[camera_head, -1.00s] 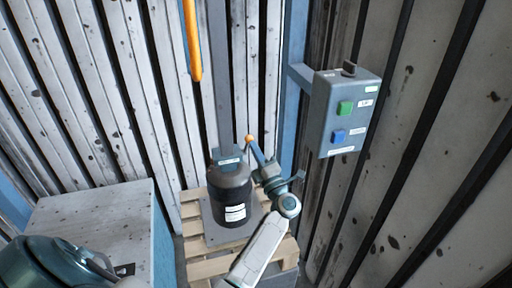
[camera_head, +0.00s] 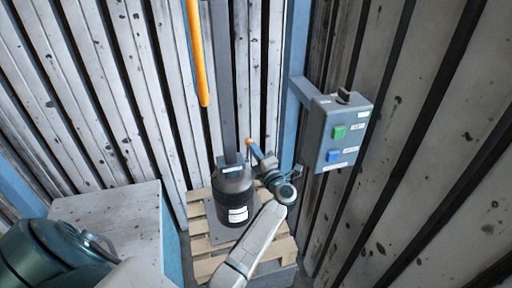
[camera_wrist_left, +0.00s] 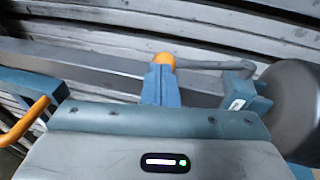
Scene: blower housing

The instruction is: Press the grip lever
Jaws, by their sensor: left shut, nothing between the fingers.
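The grip lever (camera_wrist_left: 213,65) looks like a thin bent grey rod with an orange knob (camera_wrist_left: 163,60) at its end. It comes off a bracket beside the black cylinder (camera_head: 235,198), which stands upright on a wooden pallet against a grey post. My left gripper (camera_head: 254,149) is shut and empty, its fingertips at the orange knob. In the left wrist view its blue fingers (camera_wrist_left: 160,85) end right below the knob. They appear to touch it, but a small gap cannot be ruled out. My right gripper is not in view.
A grey control box (camera_head: 338,132) with a green and a blue button hangs right of the gripper. An orange bar (camera_head: 197,55) hangs at the upper left. A pale cabinet (camera_head: 120,212) stands at the lower left. Ribbed walls close in behind and right.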

